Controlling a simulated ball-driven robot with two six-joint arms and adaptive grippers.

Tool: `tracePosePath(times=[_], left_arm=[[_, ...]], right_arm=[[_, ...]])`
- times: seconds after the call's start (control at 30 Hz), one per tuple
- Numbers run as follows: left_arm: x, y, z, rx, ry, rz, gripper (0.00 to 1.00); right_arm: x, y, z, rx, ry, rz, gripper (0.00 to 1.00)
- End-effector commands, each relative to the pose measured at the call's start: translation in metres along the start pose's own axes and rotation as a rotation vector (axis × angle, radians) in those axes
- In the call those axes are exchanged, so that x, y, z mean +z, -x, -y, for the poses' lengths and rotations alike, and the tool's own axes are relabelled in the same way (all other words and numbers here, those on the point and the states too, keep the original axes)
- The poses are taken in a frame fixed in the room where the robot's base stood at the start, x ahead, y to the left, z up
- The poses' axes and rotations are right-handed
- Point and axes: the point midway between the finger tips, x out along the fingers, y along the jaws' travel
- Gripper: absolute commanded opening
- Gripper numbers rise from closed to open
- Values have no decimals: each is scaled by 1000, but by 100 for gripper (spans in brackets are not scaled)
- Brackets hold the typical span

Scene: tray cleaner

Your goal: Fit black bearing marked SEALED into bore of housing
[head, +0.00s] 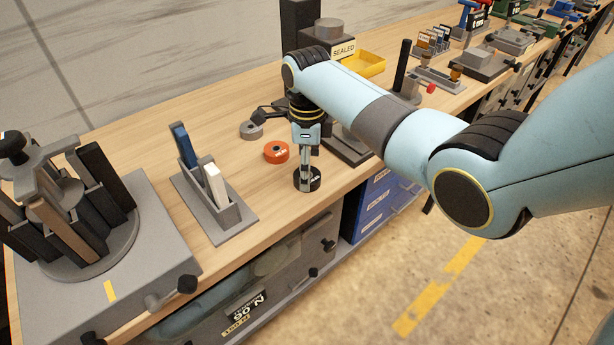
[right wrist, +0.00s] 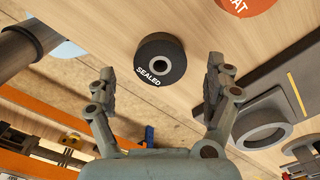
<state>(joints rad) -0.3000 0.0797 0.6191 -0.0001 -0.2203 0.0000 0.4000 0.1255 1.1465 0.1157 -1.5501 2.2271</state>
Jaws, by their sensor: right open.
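The black bearing marked SEALED (head: 315,185) lies flat on the bench near its front edge. In the right wrist view, the bearing (right wrist: 176,69) shows its centre hole and white SEALED lettering. My right gripper (head: 305,172) points down at the bearing. In the right wrist view, the right gripper (right wrist: 163,85) is open, with a finger to either side of the bearing and a gap to each. A grey ring-shaped housing with an open bore (right wrist: 262,123) stands on a plate at the right. In the head view my right arm mostly hides it. My left gripper is not in view.
An orange ring (head: 276,152) and a grey ring (head: 251,130) lie behind the bearing. A grey holder (head: 230,221) with blue and white pieces stands to the left, beside a large rotary rack (head: 98,262). A SEALED sign (head: 343,48) and yellow tray (head: 366,64) stand at the back.

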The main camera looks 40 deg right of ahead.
Motion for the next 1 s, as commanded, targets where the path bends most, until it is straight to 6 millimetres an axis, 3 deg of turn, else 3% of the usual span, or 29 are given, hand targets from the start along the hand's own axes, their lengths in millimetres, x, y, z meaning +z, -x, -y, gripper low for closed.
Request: tracePosePath(times=[0.17,0.4,0.93,1.0], left_arm=[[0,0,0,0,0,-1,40],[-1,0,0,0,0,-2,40],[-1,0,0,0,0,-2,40],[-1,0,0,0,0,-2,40]], right_arm=[[0,-21,0,1,1,0,86],[0,-24,0,-2,1,1,86],[0,-24,0,-1,1,0,18],[0,-23,0,-2,1,1,16]])
